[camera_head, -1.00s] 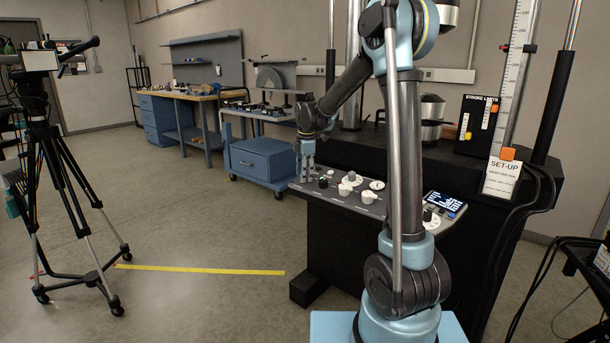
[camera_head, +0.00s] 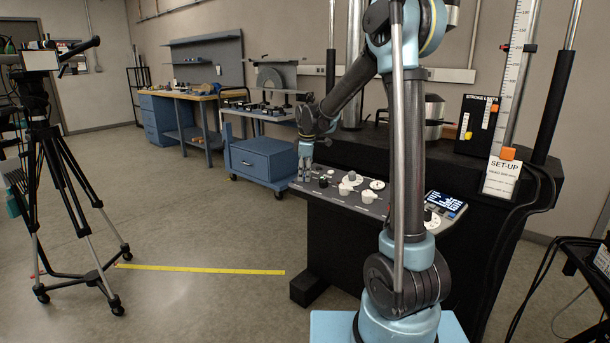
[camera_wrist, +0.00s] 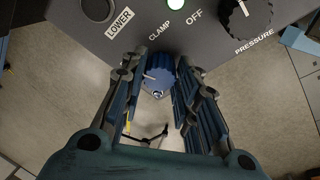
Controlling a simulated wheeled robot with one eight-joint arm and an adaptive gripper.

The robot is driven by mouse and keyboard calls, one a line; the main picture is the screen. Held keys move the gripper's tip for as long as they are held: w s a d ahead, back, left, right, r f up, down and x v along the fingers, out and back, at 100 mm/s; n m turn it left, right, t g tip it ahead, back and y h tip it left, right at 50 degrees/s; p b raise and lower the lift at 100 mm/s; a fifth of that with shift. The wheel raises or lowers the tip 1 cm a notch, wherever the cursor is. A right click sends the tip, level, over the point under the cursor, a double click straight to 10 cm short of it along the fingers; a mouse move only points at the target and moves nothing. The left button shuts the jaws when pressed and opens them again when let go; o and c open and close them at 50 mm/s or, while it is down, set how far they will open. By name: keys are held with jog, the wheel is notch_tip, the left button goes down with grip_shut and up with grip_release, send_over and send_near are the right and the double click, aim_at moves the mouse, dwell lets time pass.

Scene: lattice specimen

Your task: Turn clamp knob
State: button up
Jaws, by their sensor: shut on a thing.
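The clamp knob (camera_wrist: 158,77) is a blue round knob with a white pointer line. It sits at the edge of the panel in the wrist view, below the printed words CLAMP and OFF. My gripper (camera_wrist: 157,68) has one finger on each side of the knob and is shut on it. The pointer line lies roughly sideways across the knob, tilted a little. In the head view my gripper (camera_head: 305,175) points down at the left end of the control panel (camera_head: 325,194), and its fingers hide the knob there.
A black PRESSURE knob (camera_wrist: 245,15) stands to the right and a round LOWER button (camera_wrist: 97,8) to the left. White knobs (camera_head: 345,188) stand farther along the panel. A tripod (camera_head: 50,170) is on open floor.

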jog(key=m, duration=0.3)
jog(key=m+t, duration=0.1)
jog(key=m, duration=0.3)
jog(key=shift+s+a+h, duration=0.1)
jog(key=shift+a+h, duration=0.05)
jog(key=shift+h, duration=0.15)
jog(key=m+t+h, duration=0.1)
jog(key=m, duration=0.5)
jog(key=shift+a, duration=0.1)
jog(key=shift+m, duration=0.3)
jog(key=o, duration=1.1)
jog(key=shift+f, duration=0.1)
jog(key=shift+s, duration=0.1)
jog(key=v, duration=1.2)
jog(key=shift+f, duration=0.1)
